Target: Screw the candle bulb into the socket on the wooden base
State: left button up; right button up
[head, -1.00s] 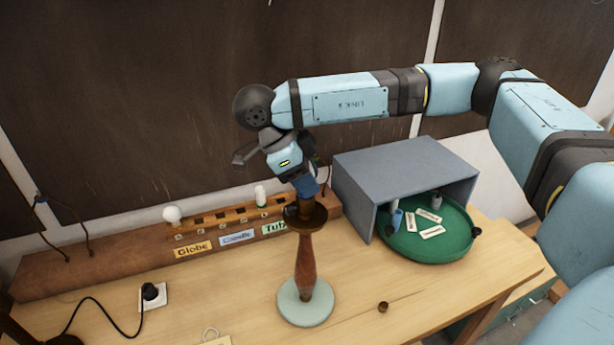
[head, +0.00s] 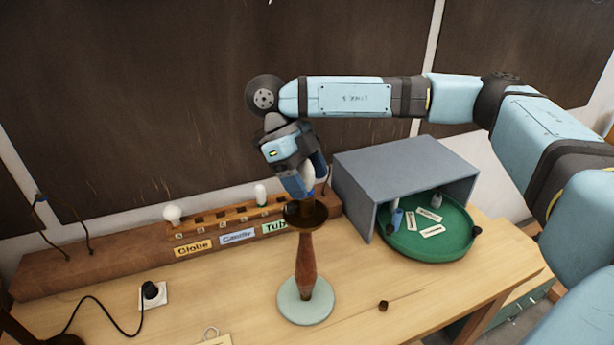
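The wooden base is a turned brown column (head: 306,262) on a round pale-green foot, upright on the table, with a dark brass-coloured cup (head: 306,214) on top. My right gripper (head: 308,181) points down just above this cup, its blue fingers on both sides of a white bulb (head: 308,173), which I take for the candle bulb. The fingers appear closed on it. The bulb's lower end and the socket are hidden by the fingers and cup, so I cannot tell how they meet. My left gripper is out of view.
On the right, a grey open box (head: 400,170) covers part of a green tray (head: 440,245). A small brown cap (head: 383,305) and a plugged outlet (head: 153,294) are nearby.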

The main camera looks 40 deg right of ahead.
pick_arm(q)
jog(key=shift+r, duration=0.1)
pick_arm(e)
jog(key=shift+w+r, duration=0.1)
jog(key=shift+r, duration=0.05)
jog(key=shift+w+r, duration=0.15)
jog(key=shift+r, duration=0.15)
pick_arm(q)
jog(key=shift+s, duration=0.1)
pick_arm(e)
jog(key=v, duration=1.2)
jog(key=shift+w+r, duration=0.2)
jog(key=shift+r, duration=0.15)
jog(key=shift+a, duration=0.15)
